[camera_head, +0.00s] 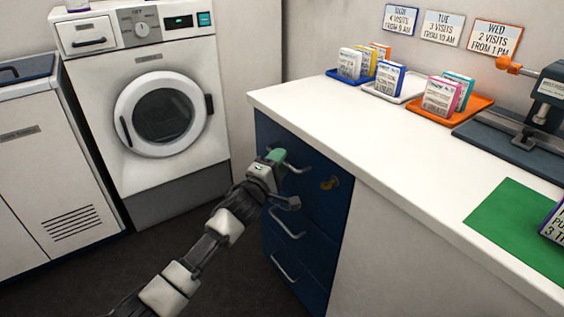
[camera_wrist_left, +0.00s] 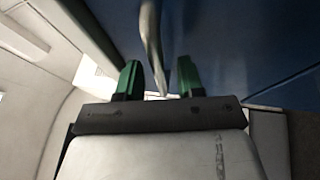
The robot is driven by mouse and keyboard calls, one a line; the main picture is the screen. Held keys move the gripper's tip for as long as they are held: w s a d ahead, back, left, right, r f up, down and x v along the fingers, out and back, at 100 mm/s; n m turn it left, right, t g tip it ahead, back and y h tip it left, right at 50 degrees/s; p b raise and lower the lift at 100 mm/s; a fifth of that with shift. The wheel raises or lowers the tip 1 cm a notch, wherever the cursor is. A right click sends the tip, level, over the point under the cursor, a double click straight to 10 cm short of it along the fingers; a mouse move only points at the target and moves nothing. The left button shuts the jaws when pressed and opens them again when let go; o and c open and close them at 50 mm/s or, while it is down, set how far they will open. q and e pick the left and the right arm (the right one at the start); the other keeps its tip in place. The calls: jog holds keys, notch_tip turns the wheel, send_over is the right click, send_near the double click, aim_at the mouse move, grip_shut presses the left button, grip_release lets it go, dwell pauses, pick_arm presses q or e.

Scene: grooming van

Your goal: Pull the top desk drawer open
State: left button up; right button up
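The top desk drawer (camera_head: 272,134) is the upper front of the blue drawer unit under the white counter. Its front looks flush with the unit. Its metal handle (camera_head: 300,169) is partly hidden by my left gripper (camera_head: 277,158), which is at the drawer front. In the left wrist view, my left gripper's green fingers (camera_wrist_left: 158,80) are apart, with a metal handle bar (camera_wrist_left: 151,40) running between them. Gaps show between the bar and both fingers. My right gripper is in neither view.
A brass key or lock (camera_head: 329,183) sits right of the handle. Lower drawer handles (camera_head: 286,223) are below. The white counter (camera_head: 330,110) overhangs the unit and bears trays of boxes. A washing machine (camera_head: 150,110) stands left; dark floor (camera_head: 240,285) is clear between.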

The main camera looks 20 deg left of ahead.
pick_arm(q)
jog(key=shift+w+d+r, duration=0.1)
jog(key=shift+w+d, duration=0.05)
jog(key=shift+w, duration=0.4)
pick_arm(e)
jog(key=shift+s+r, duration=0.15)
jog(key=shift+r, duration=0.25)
pick_arm(q)
grip_shut()
jog(key=shift+s, duration=0.1)
